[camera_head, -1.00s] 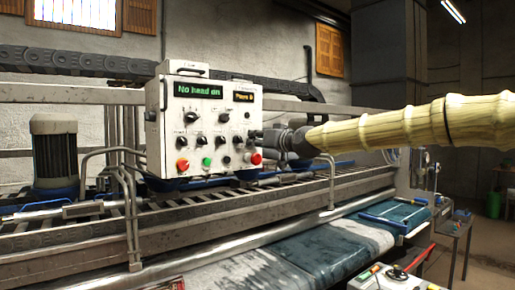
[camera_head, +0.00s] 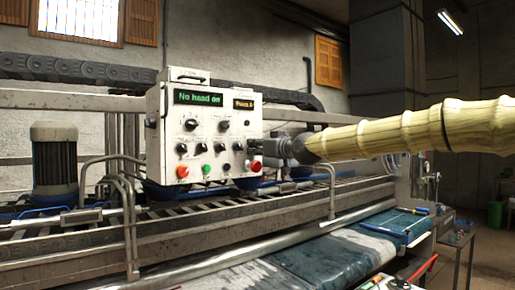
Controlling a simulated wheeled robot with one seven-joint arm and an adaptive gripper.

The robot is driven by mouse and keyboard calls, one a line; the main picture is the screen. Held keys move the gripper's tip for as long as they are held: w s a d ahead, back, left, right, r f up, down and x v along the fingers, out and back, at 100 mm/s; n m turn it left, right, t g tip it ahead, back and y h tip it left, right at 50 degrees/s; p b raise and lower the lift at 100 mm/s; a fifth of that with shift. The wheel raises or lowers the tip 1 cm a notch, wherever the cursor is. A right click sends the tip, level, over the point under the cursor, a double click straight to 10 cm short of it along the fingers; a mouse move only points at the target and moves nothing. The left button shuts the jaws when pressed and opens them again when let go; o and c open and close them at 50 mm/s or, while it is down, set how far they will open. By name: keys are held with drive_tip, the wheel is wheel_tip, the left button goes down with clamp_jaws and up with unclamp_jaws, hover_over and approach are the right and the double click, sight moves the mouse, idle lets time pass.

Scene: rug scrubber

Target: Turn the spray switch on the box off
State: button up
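The white control box (camera_head: 165,105) stands above the machine rail, left of centre. It carries a green display (camera_head: 198,97) reading "No head on" and a smaller orange display (camera_head: 243,104). Below are black knobs in rows, including an upper left knob (camera_head: 191,124) and an upper right knob (camera_head: 223,125). A red button (camera_head: 182,171), a green button (camera_head: 206,169) and another red button (camera_head: 256,166) sit lower. The knob labels are too small to read, so I cannot tell which is the spray switch. My gripper (camera_head: 266,144) is at the box's lower right edge; its fingers are indistinct, and contact is unclear.
My sleeved arm reaches in from the right. A bent metal rail (camera_head: 130,220) rises in front of the machine at left, with a motor (camera_head: 55,160) behind it. A blue-grey rug (camera_head: 318,257) lies below. A smaller panel (camera_head: 398,284) stands at bottom right.

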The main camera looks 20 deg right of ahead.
drive_tip(key=shift+o, duration=0.7)
drive_tip(key=shift+f, duration=0.1)
drive_tip(key=shift+s+d, duration=0.25)
drive_tip(key=shift+s, duration=0.4)
drive_tip(key=v, duration=1)
drive_tip(key=shift+s+d, duration=0.2)
drive_tip(key=shift+s, duration=0.05)
